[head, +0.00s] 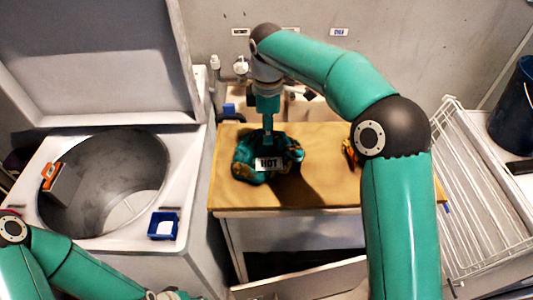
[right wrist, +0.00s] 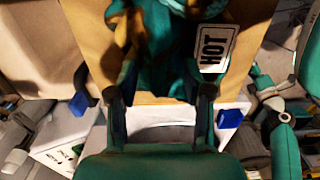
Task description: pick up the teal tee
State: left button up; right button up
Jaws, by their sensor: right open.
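The teal tee (head: 248,162) lies crumpled on the tan tabletop (head: 335,195), with darker and orange-brown patches on it. A white label reading HOT (head: 268,163) shows at its front; I cannot tell whether it is part of the tee. My right gripper (head: 268,128) points down over the tee and hides part of it. In the right wrist view my gripper (right wrist: 161,92) has its two fingers apart, with the teal tee (right wrist: 165,55) beyond and between them; contact is unclear. My left arm shows at the lower left, but its fingers are not visible.
A washer with a raised lid and open drum (head: 105,185) stands at left, with a blue box (head: 163,226) on its front rim. An orange-brown item (head: 350,152) lies right of the tee. A white wire rack (head: 485,200) and a dark bucket (head: 515,110) are at right.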

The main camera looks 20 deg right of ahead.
jog(key=shift+f, duration=0.6)
grip_shut()
jog(key=shift+s+f, duration=0.1)
jog(key=shift+r, duration=0.75)
notch_tip(320, 180, up, 19)
jog(key=p, duration=0.8)
